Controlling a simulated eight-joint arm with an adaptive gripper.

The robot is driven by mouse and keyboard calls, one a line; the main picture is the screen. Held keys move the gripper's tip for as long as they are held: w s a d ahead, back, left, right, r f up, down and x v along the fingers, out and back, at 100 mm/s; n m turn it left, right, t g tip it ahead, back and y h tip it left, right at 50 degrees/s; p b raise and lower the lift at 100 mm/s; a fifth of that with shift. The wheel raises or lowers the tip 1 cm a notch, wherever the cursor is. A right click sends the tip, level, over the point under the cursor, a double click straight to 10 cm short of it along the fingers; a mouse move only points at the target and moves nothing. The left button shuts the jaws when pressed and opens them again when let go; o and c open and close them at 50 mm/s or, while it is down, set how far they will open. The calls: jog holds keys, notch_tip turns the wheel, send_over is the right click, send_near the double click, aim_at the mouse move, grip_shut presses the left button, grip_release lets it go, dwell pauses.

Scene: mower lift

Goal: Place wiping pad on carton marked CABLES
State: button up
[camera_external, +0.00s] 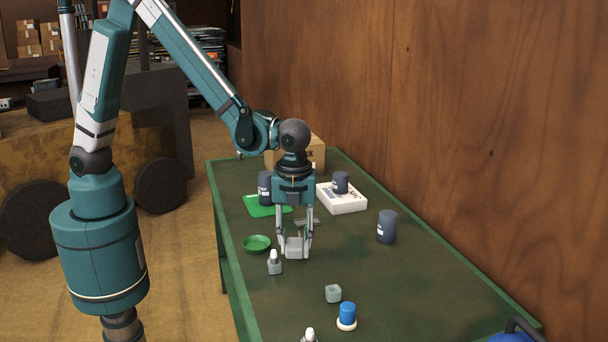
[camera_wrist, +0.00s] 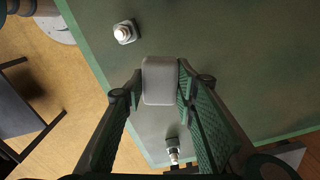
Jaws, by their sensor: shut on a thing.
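My gripper (camera_external: 295,237) points down over the green table and is shut on a light grey block, which looks like the wiping pad (camera_external: 296,248). In the wrist view the pad (camera_wrist: 160,80) sits between the two fingers. I cannot tell whether it touches the table. A brown carton (camera_external: 317,152) stands at the far end, partly hidden behind my arm, with a dark mark on it. A white flat box (camera_external: 343,204) with print lies nearer, with a dark canister (camera_external: 340,182) on top. I cannot read which one says CABLES.
A small white-capped bottle (camera_external: 274,264) and a green bowl (camera_external: 257,243) are close left of my gripper. A green tray (camera_external: 256,208) and dark canister (camera_external: 265,187) are behind. A wooden wall borders the table.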

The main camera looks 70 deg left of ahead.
jog(key=w+a+r+n+p, duration=0.25)
jog(key=w+a, duration=0.55)
jog(key=a, duration=0.4)
jog(key=w+a+r+n+p, duration=0.25)
jog(key=w+a, duration=0.55)
jog(key=a, duration=0.4)
jog(key=w+a+r+n+p, duration=0.25)
jog(key=w+a, duration=0.55)
jog(key=a, duration=0.5)
jog(key=a+r+n+p, duration=0.1)
jog(key=a+r+p, duration=0.1)
jog(key=a, duration=1.3)
jog(key=a+r+n+p, duration=0.2)
jog(key=a+r, duration=0.1)
jog(key=a, duration=1.3)
jog(key=a+r+n+p, duration=0.2)
jog(key=a, duration=1.3)
jog(key=shift+s+a+r, duration=0.2)
jog(key=shift+s+r, duration=0.1)
jog(key=shift+s, duration=0.05)
jog(key=shift+f+p, duration=0.45)
jog(key=shift+f, duration=2.65)
jog(key=shift+f, duration=1.9)
